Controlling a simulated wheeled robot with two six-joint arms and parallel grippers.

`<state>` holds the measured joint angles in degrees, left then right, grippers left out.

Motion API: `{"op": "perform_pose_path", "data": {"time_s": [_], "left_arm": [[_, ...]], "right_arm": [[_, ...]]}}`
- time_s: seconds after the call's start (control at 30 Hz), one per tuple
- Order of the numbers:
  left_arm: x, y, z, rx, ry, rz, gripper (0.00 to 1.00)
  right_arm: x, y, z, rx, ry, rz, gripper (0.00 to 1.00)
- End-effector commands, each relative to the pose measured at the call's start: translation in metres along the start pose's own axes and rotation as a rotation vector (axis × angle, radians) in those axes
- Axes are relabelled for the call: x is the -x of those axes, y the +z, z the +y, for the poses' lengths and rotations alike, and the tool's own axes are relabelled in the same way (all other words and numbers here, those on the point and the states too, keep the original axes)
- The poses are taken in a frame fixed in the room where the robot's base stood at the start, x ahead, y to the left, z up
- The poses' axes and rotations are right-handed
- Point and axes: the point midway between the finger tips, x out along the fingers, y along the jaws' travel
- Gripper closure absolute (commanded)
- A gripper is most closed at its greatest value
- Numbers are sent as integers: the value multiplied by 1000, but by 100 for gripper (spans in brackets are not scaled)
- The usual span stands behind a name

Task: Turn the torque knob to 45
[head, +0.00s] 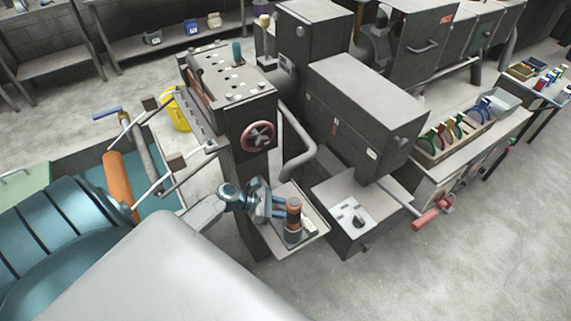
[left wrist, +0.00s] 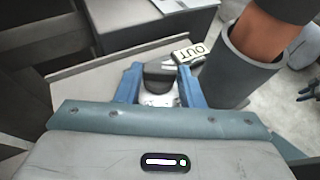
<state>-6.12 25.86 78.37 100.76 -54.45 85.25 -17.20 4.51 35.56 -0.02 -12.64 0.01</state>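A small dark knob (left wrist: 160,76) on a pale, marked base sits between the two blue fingers of my left gripper (left wrist: 159,84) in the left wrist view. The fingers stand close along both its sides; whether they press on it is not clear. The pointer and any scale numbers cannot be read. In the head view my left gripper (head: 277,204) is over the small shelf (head: 313,241) on the machine's front, and the knob is hidden there. Another black knob (head: 357,213) sits on a white panel of the box to the right. My right gripper is not in view.
A grey cup (left wrist: 243,73) holding an orange-brown rod stands close to the right finger. An OUT label (left wrist: 188,53) lies just beyond the fingertips. A red handwheel (head: 258,136) is above the shelf.

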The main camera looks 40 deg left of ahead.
Motion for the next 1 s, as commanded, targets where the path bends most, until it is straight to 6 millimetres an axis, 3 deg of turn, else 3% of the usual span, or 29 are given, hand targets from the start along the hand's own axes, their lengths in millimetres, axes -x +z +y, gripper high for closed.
{"op": "perform_pose_path", "data": {"time_s": [0.43, 0.83, 0.87, 0.9, 1.0], "left_arm": [[-2, -2, 7, -89, -205, -1, 88], [0, 1, 7, -102, -244, 0, 88], [0, 1, 7, -102, -244, 0, 64], [0, 1, 7, -102, -244, 0, 56], [0, 1, 7, -102, -243, 0, 56]], "right_arm": [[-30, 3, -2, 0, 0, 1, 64], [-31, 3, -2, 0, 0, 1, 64], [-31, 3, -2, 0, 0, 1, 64], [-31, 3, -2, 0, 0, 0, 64], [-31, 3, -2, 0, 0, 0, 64]]}}
